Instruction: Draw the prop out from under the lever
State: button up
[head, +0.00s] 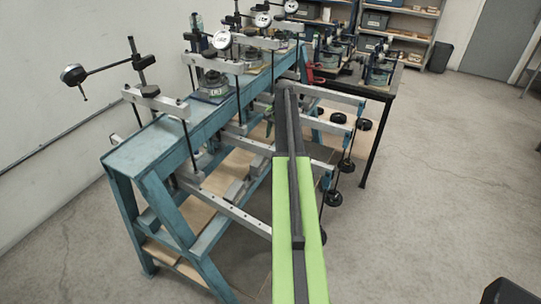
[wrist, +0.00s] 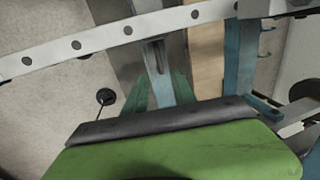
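Pale levers with rows of holes cross a blue steel frame (head: 150,147) in the head view. One lever (wrist: 128,31) runs across the top of the wrist view. Below it stands a blue-grey upright piece (wrist: 160,84), with dark green parts beside its lower end. I cannot tell whether this upright is the prop or part of the frame. My green and black arm reaches from the bottom of the head view toward the levers. My own green and black body covers the bottom of the wrist view.
Dial gauges (head: 221,40) stand above the frame. Round black weights (head: 346,166) hang at the lever ends. A dark table (head: 389,93) with more apparatus stands behind, and shelves (head: 408,24) stand at the back. The floor to the right is mostly clear.

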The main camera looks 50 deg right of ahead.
jog(key=f+b, duration=0.1)
jog(key=f, duration=0.1)
jog(key=f+b, duration=0.2)
jog(key=w+f+b, duration=0.1)
jog(key=f, duration=0.1)
jog(key=shift+a, duration=0.2)
jog(key=shift+r, duration=0.1)
jog(key=c, duration=0.7)
grip_shut()
jog(key=shift+s, duration=0.1)
